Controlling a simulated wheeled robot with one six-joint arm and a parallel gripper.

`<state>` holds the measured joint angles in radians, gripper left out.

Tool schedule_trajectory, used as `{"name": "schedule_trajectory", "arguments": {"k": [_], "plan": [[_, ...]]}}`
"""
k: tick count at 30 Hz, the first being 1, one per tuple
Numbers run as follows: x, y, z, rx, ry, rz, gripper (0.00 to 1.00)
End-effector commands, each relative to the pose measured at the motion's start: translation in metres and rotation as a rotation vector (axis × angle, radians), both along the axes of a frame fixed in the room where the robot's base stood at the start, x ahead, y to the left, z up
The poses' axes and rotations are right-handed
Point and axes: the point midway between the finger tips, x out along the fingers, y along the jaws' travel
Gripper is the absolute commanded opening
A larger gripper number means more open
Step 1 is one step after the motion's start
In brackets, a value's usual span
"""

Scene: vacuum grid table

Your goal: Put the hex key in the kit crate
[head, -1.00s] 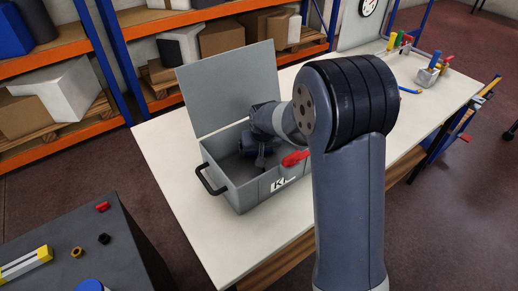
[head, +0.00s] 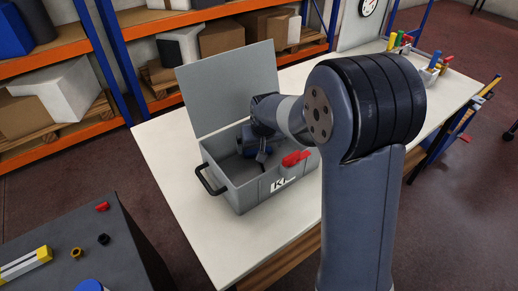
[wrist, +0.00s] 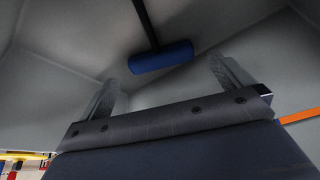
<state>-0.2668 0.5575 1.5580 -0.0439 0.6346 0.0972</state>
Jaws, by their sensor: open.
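The kit crate (head: 229,197) is a grey box with its lid (head: 228,88) standing open, on the white table. My gripper (head: 262,155) reaches down into the crate's mouth from the right. In the wrist view, my gripper (wrist: 163,76) has its two grey fingers spread wide apart. The hex key (wrist: 162,57) has a blue cylindrical handle and a black shaft. It shows between and beyond the fingertips, against the grey crate interior, with a gap to each finger. In the head view my gripper and arm cover much of the crate's inside, and the key is not clear there.
Several tools stand in a holder (head: 428,73) at the far right. A dark bench (head: 60,225) with small parts is front left.

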Motion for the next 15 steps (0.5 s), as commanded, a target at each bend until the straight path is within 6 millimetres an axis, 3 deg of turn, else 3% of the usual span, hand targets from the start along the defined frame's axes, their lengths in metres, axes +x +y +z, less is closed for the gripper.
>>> {"name": "schedule_trajectory", "arguments": {"k": [9,15], "plan": [[-0.023,-0.004,0.058,0.001,-0.004,0.000,1.00],[-0.030,-0.006,0.075,0.000,-0.001,0.000,1.00]]}}
